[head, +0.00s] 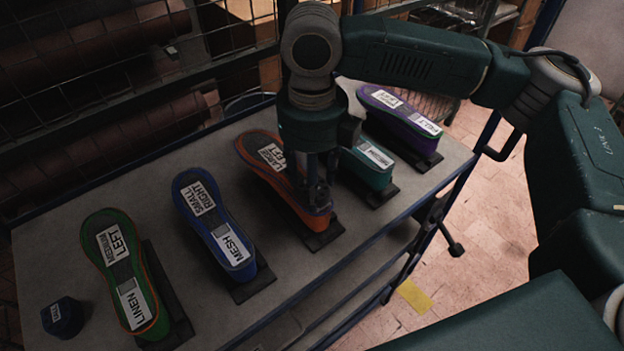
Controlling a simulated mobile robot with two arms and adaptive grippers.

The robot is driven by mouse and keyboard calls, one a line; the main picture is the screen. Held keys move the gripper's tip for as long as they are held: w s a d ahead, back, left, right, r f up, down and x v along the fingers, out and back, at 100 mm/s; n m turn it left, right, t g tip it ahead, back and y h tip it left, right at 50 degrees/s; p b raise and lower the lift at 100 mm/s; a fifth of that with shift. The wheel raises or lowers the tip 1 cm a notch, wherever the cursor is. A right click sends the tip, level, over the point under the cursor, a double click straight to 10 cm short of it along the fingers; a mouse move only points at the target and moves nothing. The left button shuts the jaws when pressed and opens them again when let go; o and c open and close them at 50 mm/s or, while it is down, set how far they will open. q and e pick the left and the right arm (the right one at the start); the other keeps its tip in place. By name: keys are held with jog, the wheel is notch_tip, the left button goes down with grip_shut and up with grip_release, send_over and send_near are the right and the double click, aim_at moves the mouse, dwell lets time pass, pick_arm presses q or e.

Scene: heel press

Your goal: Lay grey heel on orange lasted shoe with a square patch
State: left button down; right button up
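The orange lasted shoe (262,170) lies sole up near the middle of the table, with a white label reading LARGE LEFT. Its near end rests over a dark stand (324,236). My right gripper (316,197) points down over the near half of this shoe and hides much of its sole there, so I cannot see a square patch. I cannot make out the finger opening or whether anything is held. I cannot make out a grey heel. A small dark blue heel-like block (62,318) with a white label sits at the table's left end. My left gripper is not in view.
Green (103,262), blue (192,224), teal (364,170) and purple (408,132) labelled shoes stand in a row on the grey table (300,275). The teal shoe is close to my gripper's right. Wire mesh panels stand behind. Bare tabletop lies in front.

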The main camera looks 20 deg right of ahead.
jog(key=shift+f, duration=0.55)
jog(key=o, duration=1.3)
jog(key=shift+c, duration=0.2)
jog(key=shift+r, duration=0.1)
notch_tip(320, 180, up, 12)
